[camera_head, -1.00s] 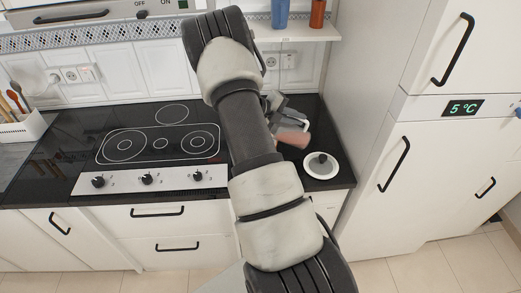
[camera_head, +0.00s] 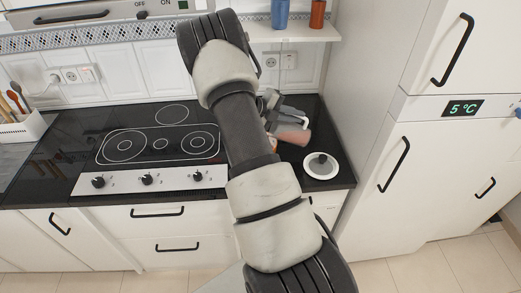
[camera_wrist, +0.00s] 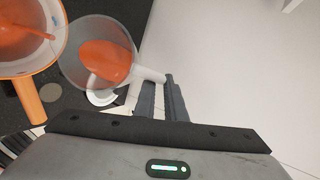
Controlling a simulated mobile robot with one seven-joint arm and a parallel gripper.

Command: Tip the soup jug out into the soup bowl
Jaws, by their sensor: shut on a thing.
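The soup jug (camera_wrist: 78,50) is grey with orange-red soup inside, and its pale handle (camera_wrist: 150,74) runs to my gripper (camera_wrist: 162,82). My gripper is shut on that handle. In the wrist view the jug's mouth faces the camera. The soup bowl (camera_wrist: 63,62), with an orange rim and handle, is left of the jug and partly cut off by the picture edge. It holds orange-red soup with a thin streak at its right side. In the head view, my gripper (camera_head: 283,106) and a pinkish-brown part of the jug (camera_head: 293,135) show beside my arm, which hides much of the bowl's area.
The hob (camera_head: 160,145) is left of my arm. A tall white fridge (camera_head: 430,180) stands to the right. A shelf with bottles is above.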

